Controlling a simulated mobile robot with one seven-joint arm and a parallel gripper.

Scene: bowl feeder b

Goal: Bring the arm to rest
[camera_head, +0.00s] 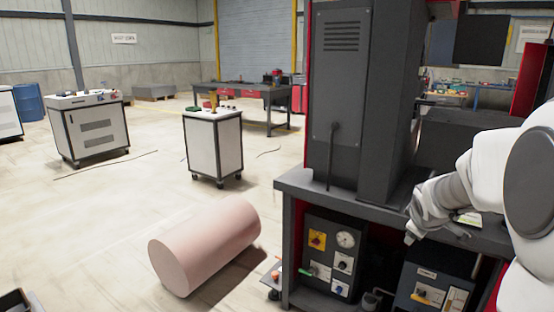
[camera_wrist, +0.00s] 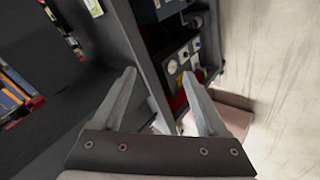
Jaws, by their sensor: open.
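My gripper (camera_wrist: 158,88) shows in the wrist view with its two pale fingers spread apart and nothing between them. In the head view my white arm reaches in from the right edge, and my gripper (camera_head: 411,238) hangs over the front of a dark machine bench (camera_head: 295,181). Parts of the gripper are small and hard to make out there. The wrist view looks past the fingers at the bench's side and a control panel (camera_wrist: 180,62) with dials and switches.
A tall grey machine cabinet (camera_head: 340,100) stands on the bench close to my arm. A large pink cylinder (camera_head: 205,245) lies on the floor to the left. White wheeled cabinets (camera_head: 213,145) and a dark worktable (camera_head: 240,92) stand farther back. Open floor lies between them.

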